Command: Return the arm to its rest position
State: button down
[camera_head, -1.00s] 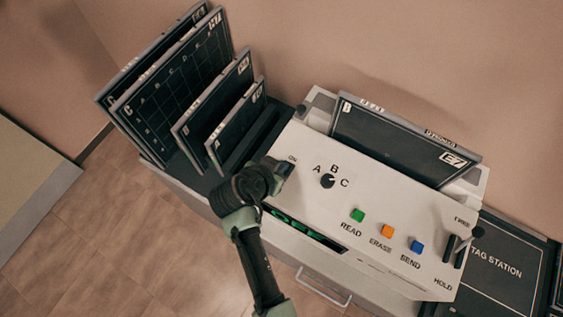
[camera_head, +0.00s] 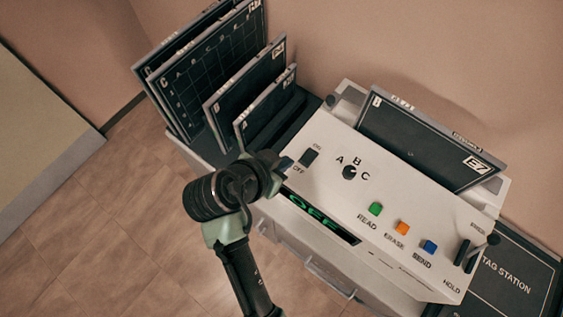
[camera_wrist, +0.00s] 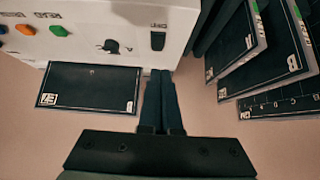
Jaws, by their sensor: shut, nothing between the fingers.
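My gripper (camera_head: 287,164) is at the left end of the white console (camera_head: 330,130) in the head view, near the dark ON/OFF switch (camera_head: 309,157) and apart from it as far as I can see. In the wrist view my gripper's fingers (camera_wrist: 162,75) are together with nothing between them. The switch also shows in the wrist view (camera_wrist: 158,41), just beyond the fingertips. My arm (camera_head: 243,270) reaches up from the bottom of the head view. The console's green display (camera_head: 318,217) reads OFF, partly cut by its edge.
Several dark plates stand in a rack (camera_head: 220,150) left of the console. A plate marked E7 (camera_head: 425,148) stands in the console's back slot. A knob (camera_head: 349,172), green, orange and blue buttons, and a lever (camera_head: 493,240) are on top. Floor (camera_head: 110,220) is clear at left.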

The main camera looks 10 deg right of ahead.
jog(key=shift+s+a+r, duration=0.15)
jog(key=shift+s+r, duration=0.05)
dwell(0.4)
jog(key=shift+w, duration=0.1)
